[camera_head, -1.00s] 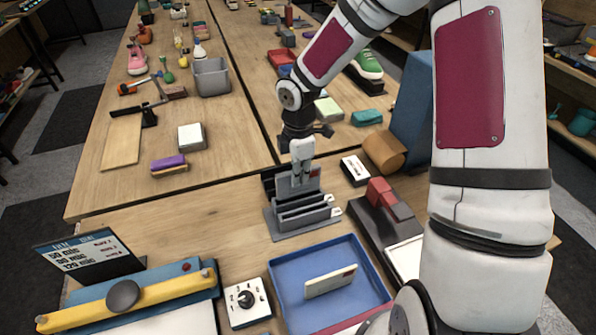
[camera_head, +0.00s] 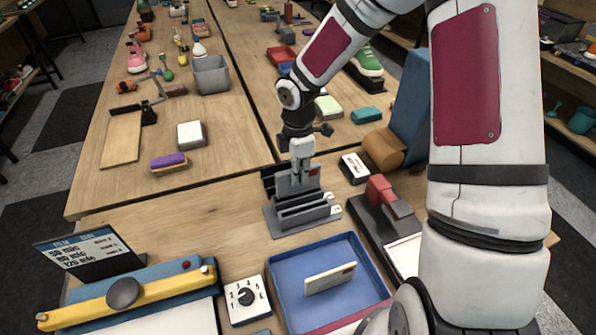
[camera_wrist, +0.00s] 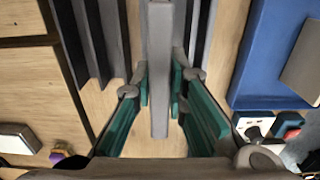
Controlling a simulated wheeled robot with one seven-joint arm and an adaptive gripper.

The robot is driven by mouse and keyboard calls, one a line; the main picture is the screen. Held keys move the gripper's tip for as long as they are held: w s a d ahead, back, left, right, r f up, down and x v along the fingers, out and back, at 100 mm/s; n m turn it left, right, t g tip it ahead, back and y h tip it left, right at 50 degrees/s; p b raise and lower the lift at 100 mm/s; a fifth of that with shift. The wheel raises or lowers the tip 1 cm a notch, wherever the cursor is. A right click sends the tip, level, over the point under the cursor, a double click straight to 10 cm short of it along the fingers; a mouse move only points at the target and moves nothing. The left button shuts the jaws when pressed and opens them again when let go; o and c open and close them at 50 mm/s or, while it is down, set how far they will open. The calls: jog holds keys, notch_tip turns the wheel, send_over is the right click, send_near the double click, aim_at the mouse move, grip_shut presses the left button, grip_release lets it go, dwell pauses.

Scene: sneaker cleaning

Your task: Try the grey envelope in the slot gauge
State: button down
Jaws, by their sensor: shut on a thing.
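My gripper (camera_head: 300,170) is shut on the grey envelope (camera_head: 288,186), a thin upright panel with a red mark near its upper right corner. The slot gauge (camera_head: 302,218), a grey stand with several parallel upright walls, is directly below and in front of it. The envelope's lower edge is hidden behind the gauge walls, so I cannot tell how deep it sits or whether it is in a slot. In the wrist view the envelope (camera_wrist: 160,75) shows edge-on between the teal finger pads, with the dark and grey gauge walls (camera_wrist: 92,40) beside it.
A blue tray (camera_head: 283,262) in front holds a cream envelope (camera_head: 330,279). A dial box (camera_head: 247,300) and a blue-yellow sealer (camera_head: 130,295) are at the front left. A red-and-black device (camera_head: 385,205) and a small white box (camera_head: 354,168) stand close right of the gauge. Table left of the gauge is clear.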

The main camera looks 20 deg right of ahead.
aim_at(298, 192)
jog(key=shift+f+b, duration=1.25)
jog(key=shift+f, duration=1.65)
dwell(0.4)
jog(key=c, duration=1.5)
grip_release()
notch_tip(298, 192, up, 12)
jog(key=shift+s+r, duration=0.1)
jog(key=shift+r, duration=0.15)
jog(key=s+r+m+t, duration=0.1)
jog(key=s+r+m, duration=0.5)
jog(key=s, duration=0.1)
jog(key=s+r+m+t, duration=0.2)
jog(key=s+r+m, duration=0.4)
jog(key=s+r, duration=0.1)
jog(key=s+r+m+t, duration=0.2)
jog(key=s+r+m, duration=0.4)
jog(key=s, duration=0.1)
jog(key=shift+r, duration=0.3)
